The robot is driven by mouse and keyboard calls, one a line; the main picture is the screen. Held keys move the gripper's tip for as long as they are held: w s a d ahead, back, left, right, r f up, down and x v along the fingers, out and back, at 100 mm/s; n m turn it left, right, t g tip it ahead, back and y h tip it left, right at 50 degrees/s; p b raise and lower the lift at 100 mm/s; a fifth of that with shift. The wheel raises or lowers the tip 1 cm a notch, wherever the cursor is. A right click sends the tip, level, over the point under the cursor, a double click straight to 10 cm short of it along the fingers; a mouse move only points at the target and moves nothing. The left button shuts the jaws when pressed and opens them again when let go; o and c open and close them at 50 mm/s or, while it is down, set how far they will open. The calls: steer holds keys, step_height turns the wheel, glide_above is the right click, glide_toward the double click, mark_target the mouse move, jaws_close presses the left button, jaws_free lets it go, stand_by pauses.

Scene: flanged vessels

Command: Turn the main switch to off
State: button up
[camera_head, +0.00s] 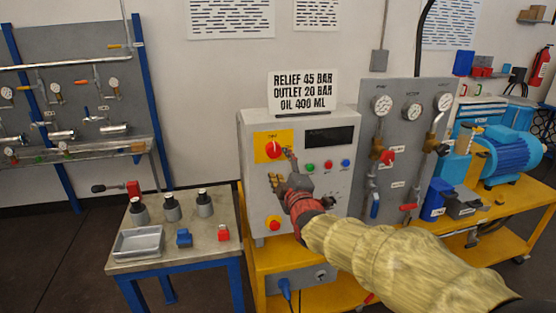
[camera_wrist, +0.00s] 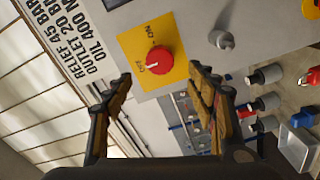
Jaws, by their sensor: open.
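The main switch is a red round knob (camera_head: 273,149) on a yellow plate on the grey control box, and it also shows in the wrist view (camera_wrist: 160,60). In the wrist view, ON and OFF labels are printed beside it. A small pale mark shows on the knob's side near the OFF label, but I cannot tell its exact setting. My gripper (camera_head: 283,168) is open and empty, in front of the box just below and right of the knob. In the wrist view my gripper's fingers (camera_wrist: 160,76) are spread, with the knob ahead between their tips, seemingly apart from it.
The control box (camera_head: 335,201) also carries a dark display, small buttons and a lower red button (camera_head: 274,223). A sign (camera_head: 303,92) stands on top. A gauge panel (camera_head: 367,103) is close on the right. A low table (camera_head: 185,252) with weights and a tray stands left.

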steer(key=v, duration=0.3)
steer(key=shift+s, duration=0.15)
stand_by(0.3)
